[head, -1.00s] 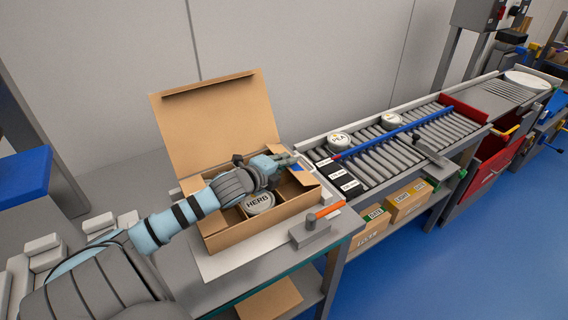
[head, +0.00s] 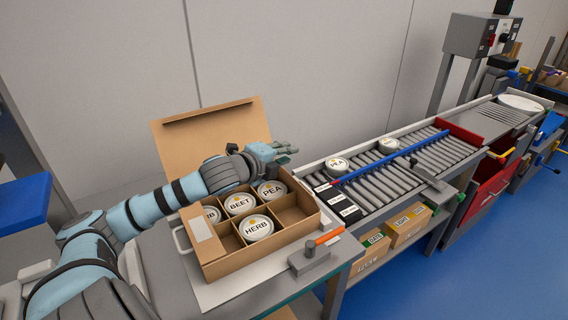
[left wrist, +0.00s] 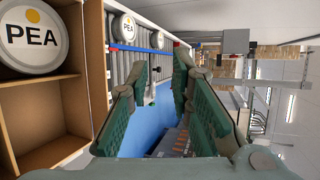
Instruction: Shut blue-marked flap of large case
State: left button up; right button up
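The large case (head: 288,232) is an open cardboard box with dividers on the bench. Its tall lid (head: 195,143) stands up at the back. A flap with a pale label (head: 201,228) is at its left end. I see no blue mark on the case now. My right gripper is out of view.
A roller conveyor (head: 385,165) with two tubs and a blue rail runs right of the case. An orange-handled clamp (head: 318,250) sits at the bench's front right. Smaller boxes (head: 405,225) stand on a shelf below.

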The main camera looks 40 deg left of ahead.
pick_arm(q)
jog(key=w+a+r+n+p, duration=0.1)
jog(key=w+a+r+p, duration=0.15)
jog(key=r, duration=0.35)
jog(key=w+a+r+n+y+p, duration=0.1)
jog(key=r+p, duration=0.2)
jog(key=r, duration=0.3)
jog(key=w+a+r+n+p, duration=0.1)
jog(key=r+n+p, duration=0.15)
jog(key=r, duration=0.35)
jog(key=m+g+h+p, duration=0.1)
jog(key=m+g+h, duration=0.3)
jog(key=m+g, duration=0.5)
send_near(291, 176)
jog(key=shift+n+g, duration=0.3)
jog(key=shift+n, duration=0.35)
jog(key=x, duration=0.9)
jog(key=shift+w+r+b, duration=0.15)
jog(key=shift+w+b, duration=0.15)
grip_shut()
